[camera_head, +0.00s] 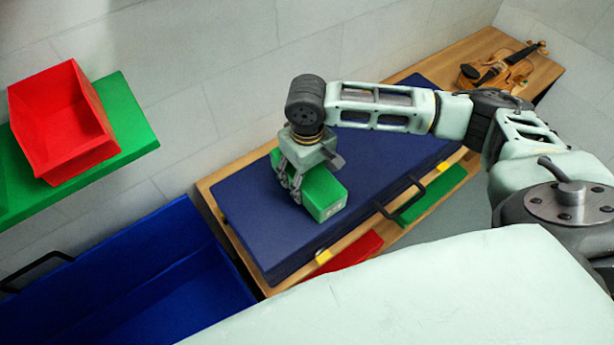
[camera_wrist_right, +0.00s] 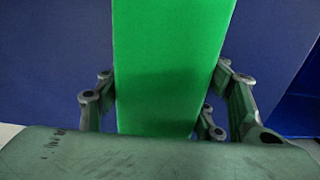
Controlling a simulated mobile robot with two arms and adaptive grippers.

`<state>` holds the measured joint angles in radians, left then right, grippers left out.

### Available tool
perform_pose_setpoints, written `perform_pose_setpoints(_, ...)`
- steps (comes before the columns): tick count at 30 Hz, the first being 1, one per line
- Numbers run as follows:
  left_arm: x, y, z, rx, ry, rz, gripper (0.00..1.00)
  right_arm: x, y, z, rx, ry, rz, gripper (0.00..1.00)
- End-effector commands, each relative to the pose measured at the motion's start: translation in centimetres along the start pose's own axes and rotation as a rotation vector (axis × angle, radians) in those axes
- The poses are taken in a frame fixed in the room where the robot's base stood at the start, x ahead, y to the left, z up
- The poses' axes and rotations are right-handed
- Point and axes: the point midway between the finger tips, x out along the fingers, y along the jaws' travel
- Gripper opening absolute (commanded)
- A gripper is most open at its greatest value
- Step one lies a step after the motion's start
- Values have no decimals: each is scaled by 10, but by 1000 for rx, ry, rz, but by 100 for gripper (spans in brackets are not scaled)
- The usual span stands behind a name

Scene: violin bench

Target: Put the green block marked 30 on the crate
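A green block (camera_head: 325,195) is at the dark blue flat case, with small pale marks on its near end that are too small to read. My right gripper (camera_head: 297,178) is over the block, with fingers along both its sides. In the right wrist view the block (camera_wrist_right: 170,65) fills the space between the fingers (camera_wrist_right: 165,105), which appear shut on it. I cannot tell whether the block touches the case lid or hangs just above it. An open blue crate (camera_head: 150,228) stands at the lower left. My left gripper is not in view.
The closed dark blue case (camera_head: 262,218) has a black handle (camera_head: 405,200) and lies on a wooden bench (camera_head: 212,187). A violin (camera_head: 500,70) lies at the bench's far end. A red bin (camera_head: 65,115) stands on a green shelf (camera_head: 130,120). Much of the case lid is clear.

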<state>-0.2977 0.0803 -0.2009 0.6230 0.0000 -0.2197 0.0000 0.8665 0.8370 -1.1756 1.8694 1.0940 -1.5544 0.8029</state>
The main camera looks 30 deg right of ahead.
Motion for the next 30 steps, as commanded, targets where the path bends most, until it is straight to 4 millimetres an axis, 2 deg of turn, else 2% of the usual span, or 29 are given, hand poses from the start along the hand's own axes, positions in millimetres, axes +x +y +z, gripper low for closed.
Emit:
perform_pose_setpoints(1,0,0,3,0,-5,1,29,0,0,0,0,0,1,53)
perform_pose_setpoints(7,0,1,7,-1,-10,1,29,0,0,0,0,0,1,36)
perform_pose_setpoints(17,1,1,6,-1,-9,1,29,-4,0,-1,0,2,0,36)
perform_pose_setpoints(20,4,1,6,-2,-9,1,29,-11,0,-1,1,2,0,36)
perform_pose_setpoints(25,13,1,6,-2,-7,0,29,-40,0,-2,1,6,0,36)
perform_pose_setpoints(30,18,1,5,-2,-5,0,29,-61,-4,38,-3,1,0,36)
